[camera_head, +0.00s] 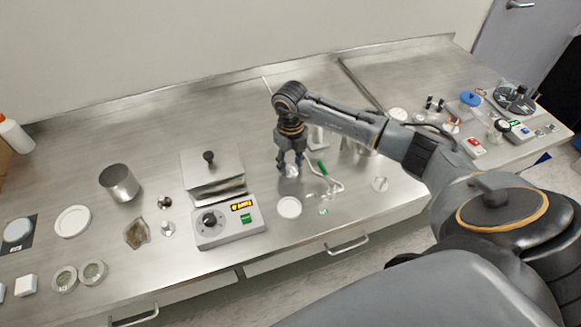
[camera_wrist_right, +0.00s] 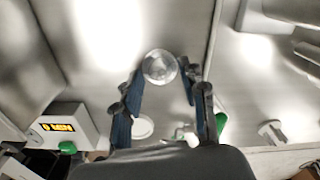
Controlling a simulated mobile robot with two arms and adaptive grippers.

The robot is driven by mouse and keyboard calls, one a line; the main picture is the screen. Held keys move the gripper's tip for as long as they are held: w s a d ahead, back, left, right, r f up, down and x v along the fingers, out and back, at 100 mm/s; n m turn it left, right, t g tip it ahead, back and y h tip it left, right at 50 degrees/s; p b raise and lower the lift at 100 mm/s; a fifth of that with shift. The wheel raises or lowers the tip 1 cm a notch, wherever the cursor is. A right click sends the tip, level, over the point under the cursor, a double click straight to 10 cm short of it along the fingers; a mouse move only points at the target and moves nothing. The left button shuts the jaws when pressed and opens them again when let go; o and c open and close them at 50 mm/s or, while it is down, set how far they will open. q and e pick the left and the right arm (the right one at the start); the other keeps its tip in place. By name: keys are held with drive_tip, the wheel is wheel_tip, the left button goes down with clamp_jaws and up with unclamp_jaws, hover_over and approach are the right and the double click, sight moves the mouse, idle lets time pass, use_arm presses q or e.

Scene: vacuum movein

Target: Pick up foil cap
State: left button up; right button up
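A shiny round silver piece, which looks like the foil cap (camera_wrist_right: 160,67), lies between the fingertips of my right gripper (camera_wrist_right: 162,75) in the right wrist view. The blue fingers stand apart on either side of it; the left finger is close to its rim and a small gap shows at the right. In the head view my right gripper (camera_head: 290,165) points down at the bench, with the silver piece (camera_head: 291,171) showing pale between its fingertips. I cannot tell its exact height above the steel. My left gripper is out of view.
A hotplate with a lit display (camera_head: 228,220) and a lidded metal box (camera_head: 212,172) stand to the left. A white disc (camera_head: 289,207) and a green-handled tool (camera_head: 323,169) lie close to the gripper. A metal beaker (camera_head: 119,183) stands further left. Bare steel lies behind.

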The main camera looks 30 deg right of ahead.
drive_tip(key=c, duration=0.7)
drive_tip(key=shift+r, duration=0.1)
